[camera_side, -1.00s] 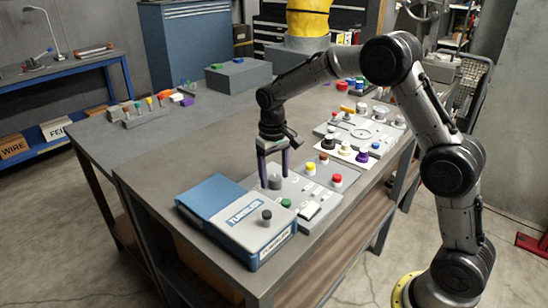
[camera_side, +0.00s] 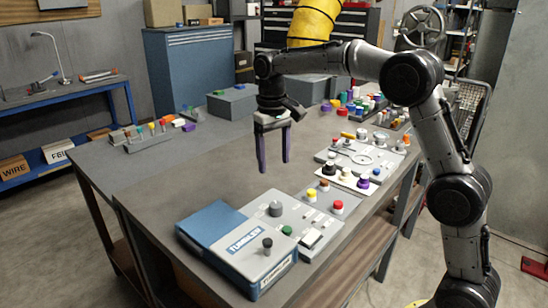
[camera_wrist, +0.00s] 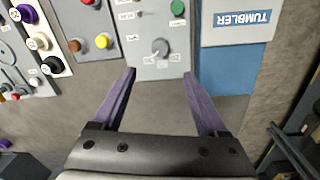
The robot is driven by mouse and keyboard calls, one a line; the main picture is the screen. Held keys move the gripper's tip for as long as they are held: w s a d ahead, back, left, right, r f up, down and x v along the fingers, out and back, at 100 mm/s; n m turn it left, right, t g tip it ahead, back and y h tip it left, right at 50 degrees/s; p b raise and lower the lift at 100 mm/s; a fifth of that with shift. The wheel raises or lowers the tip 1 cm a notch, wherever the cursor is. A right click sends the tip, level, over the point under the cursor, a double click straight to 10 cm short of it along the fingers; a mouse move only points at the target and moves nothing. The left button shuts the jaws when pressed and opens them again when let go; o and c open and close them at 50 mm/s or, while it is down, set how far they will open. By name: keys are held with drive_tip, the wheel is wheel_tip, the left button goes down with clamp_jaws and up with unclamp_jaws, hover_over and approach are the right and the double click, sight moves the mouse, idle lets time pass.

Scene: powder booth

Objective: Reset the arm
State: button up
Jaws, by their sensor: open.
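My gripper (camera_side: 273,165) hangs above the grey table (camera_side: 150,195), pointing down, with its two purple fingers apart and nothing between them. It is behind and above the control panel (camera_side: 262,200), which has a grey knob (camera_side: 276,209), a yellow button, a red button and a green button. In the wrist view the open fingers (camera_wrist: 160,75) reach toward the grey knob (camera_wrist: 160,47), apart from it. The blue box marked TUMBLER (camera_side: 225,225) sits beside the panel; it also shows in the wrist view (camera_wrist: 230,65).
A white strip with black, white and purple knobs (camera_side: 345,178) and a further panel (camera_side: 365,150) lie to the right. Coloured pieces (camera_side: 375,103) crowd the table's far right. A rack of small coloured items (camera_side: 150,135) stands at the left. The table's middle is clear.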

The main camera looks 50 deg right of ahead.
drive_tip(key=s+a+r+t, duration=0.1)
drive_tip(key=s+r+t, duration=0.1)
drive_tip(key=s+r, duration=0.45)
drive_tip(key=s+a+r+t, duration=0.15)
drive_tip(key=s+r, duration=0.25)
drive_tip(key=s, duration=0.5)
drive_tip(key=s+a+f+n+t, duration=0.1)
drive_tip(key=s+f+n+t, duration=0.1)
drive_tip(key=s+f, duration=0.9)
drive_tip(key=s, duration=0.3)
drive_tip(key=shift+s+a, duration=0.2)
drive_tip(key=shift+s, duration=0.2)
